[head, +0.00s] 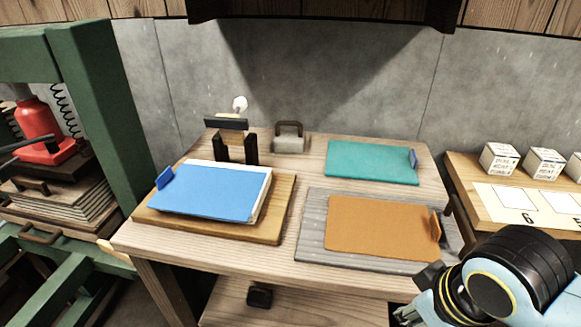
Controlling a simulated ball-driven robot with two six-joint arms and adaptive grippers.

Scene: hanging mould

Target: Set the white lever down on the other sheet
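No separate white lever shows clearly; the only lever-like white part is a round white knob (239,104) on a small dark-and-wood stand (236,145) at the back of the table. A blue sheet (213,190) lies on a pale stack on a wooden board at left. A teal sheet (372,162) lies at the back right. An orange-brown sheet (378,226) lies on a grey ribbed board (312,240) at front right. My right gripper (420,297) is partly in view at the bottom right, near the table's front edge; its fingers are unclear. My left gripper is out of view.
A grey block with a brown handle (289,139) stands at the back middle. Small upright tabs stand at the sheets' edges. A green press frame (100,110) is at left. A side table (470,185) with white boxes (499,158) is at right. Bare wood shows between the sheets.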

